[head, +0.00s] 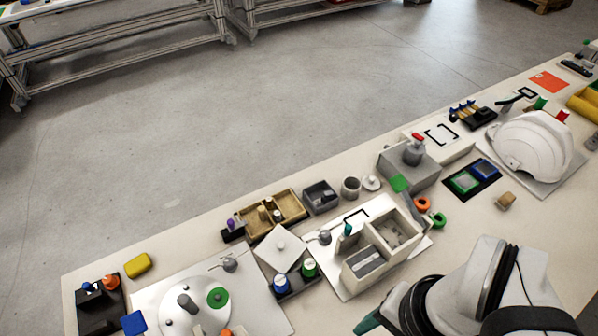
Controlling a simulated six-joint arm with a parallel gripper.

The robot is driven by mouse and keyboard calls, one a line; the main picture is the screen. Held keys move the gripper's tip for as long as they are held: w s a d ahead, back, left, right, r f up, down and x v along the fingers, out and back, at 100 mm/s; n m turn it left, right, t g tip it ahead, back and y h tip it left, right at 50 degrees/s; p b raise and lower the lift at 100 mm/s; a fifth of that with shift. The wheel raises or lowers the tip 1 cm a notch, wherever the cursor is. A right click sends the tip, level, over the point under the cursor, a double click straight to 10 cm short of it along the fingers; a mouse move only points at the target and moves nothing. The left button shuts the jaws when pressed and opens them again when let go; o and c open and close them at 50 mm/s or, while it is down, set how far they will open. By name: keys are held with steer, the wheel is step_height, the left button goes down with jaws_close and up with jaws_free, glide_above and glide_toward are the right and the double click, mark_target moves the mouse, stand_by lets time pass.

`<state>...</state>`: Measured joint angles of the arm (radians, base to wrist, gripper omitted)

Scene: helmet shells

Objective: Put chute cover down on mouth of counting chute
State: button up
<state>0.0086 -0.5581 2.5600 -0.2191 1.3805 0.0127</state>
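A white square plate with a small knob (281,247), which looks like the chute cover, lies left of a pale open-topped box. That box (411,228) has a larger open compartment and a lower narrow one, and looks like the counting chute; I cannot tell for certain which opening is its mouth. The plate and box are apart. My arm comes in at the lower right. The dark teal end of my gripper (368,324) is at the bottom edge, in front of the box. Its fingers are mostly hidden or cut off, so its opening does not show.
Behind are a wooden divided tray (290,207), a grey cup (351,187) and a small round lid (371,183). A white helmet shell (532,145) stands right.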

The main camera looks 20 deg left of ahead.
steer(key=shift+o, duration=0.4)
steer(key=n+h, duration=0.1)
glide_above(281, 245)
steer(key=s+d, duration=0.1)
steer(key=d, duration=0.1)
step_height(281, 245, down, 2)
steer(key=shift+t, duration=0.3)
steer(key=f, duration=0.5)
steer(key=a+f, duration=0.1)
steer(key=f, duration=0.5)
steer(key=w+a+f, duration=0.1)
steer(key=f, duration=0.4)
steer(key=shift+f, duration=0.15)
jaws_close()
